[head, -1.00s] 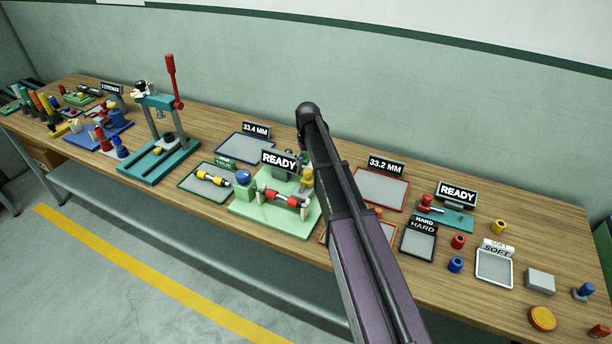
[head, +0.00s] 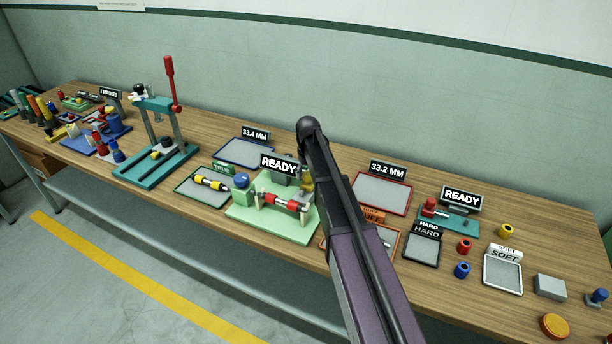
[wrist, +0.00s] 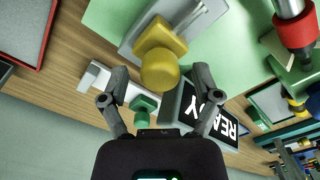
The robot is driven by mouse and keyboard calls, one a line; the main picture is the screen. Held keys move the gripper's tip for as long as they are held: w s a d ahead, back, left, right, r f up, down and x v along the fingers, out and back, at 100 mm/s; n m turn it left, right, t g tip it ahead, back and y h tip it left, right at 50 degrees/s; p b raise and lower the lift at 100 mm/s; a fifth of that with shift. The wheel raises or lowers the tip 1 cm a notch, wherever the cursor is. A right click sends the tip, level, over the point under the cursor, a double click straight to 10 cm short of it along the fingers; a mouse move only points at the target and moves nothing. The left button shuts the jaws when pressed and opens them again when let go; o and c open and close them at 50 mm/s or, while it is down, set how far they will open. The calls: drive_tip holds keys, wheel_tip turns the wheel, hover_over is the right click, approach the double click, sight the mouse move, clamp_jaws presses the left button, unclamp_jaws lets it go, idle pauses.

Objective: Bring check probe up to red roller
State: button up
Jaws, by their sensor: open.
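A red roller (head: 282,201) with dark ends and silver shafts lies across supports on the pale green fixture plate (head: 262,228). It also shows at the top right of the wrist view (wrist: 297,32). A yellow knob on a yellow block, which looks like the check probe (wrist: 160,65), stands on a grey slide of that fixture. In the head view the yellow part (head: 307,183) is partly hidden by my arm. My gripper (wrist: 161,76) is open, its fingers on either side of the yellow knob, with no clear contact. My arm hides the gripper in the head view.
A READY sign (head: 279,164) stands behind the fixture. A blue-topped green post (head: 242,188) is at its left. A tray with a yellow roller (head: 211,183) lies further left, near a teal press (head: 158,150). A red-edged tray (head: 381,193) is to the right.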

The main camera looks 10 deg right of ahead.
clamp_jaws()
drive_tip(key=shift+s+a, duration=0.65)
drive_tip(key=shift+s, duration=0.3)
drive_tip(key=shift+s+a, duration=0.65)
drive_tip(key=shift+s, duration=0.3)
unclamp_jaws()
drive_tip(key=shift+w, duration=0.1)
drive_tip(key=s+d+m, duration=0.1)
drive_tip(key=s+d, duration=0.1)
drive_tip(key=s, duration=2.3)
drive_tip(key=shift+s+m, duration=0.35)
drive_tip(key=shift+m, duration=0.05)
